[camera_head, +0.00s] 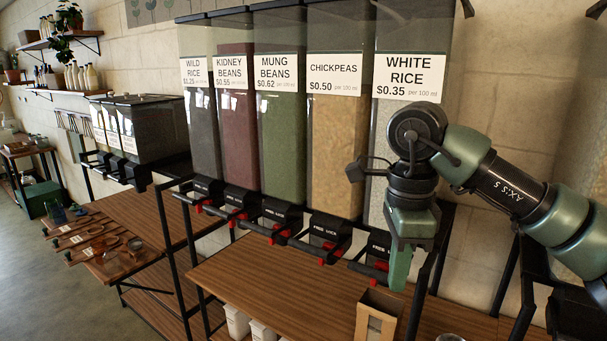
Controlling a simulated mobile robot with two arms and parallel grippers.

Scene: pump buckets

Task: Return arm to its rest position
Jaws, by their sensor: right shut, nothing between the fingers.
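My right arm comes in from the right in green and dark grey. My right gripper (399,268) points down in front of the white rice dispenser (388,130). Its green fingers are shut with nothing seen between them, above and beside an open cardboard-brown container (377,316) on the wooden shelf. They look apart from the container. The gripper hides part of the white rice dispenser's spout. My left gripper is not in view.
Dispensers of chickpeas (336,150), mung beans (283,150), kidney beans (236,130) and wild rice (200,130) stand in a row to the left, with black spouts below. The wooden shelf (270,285) has free room.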

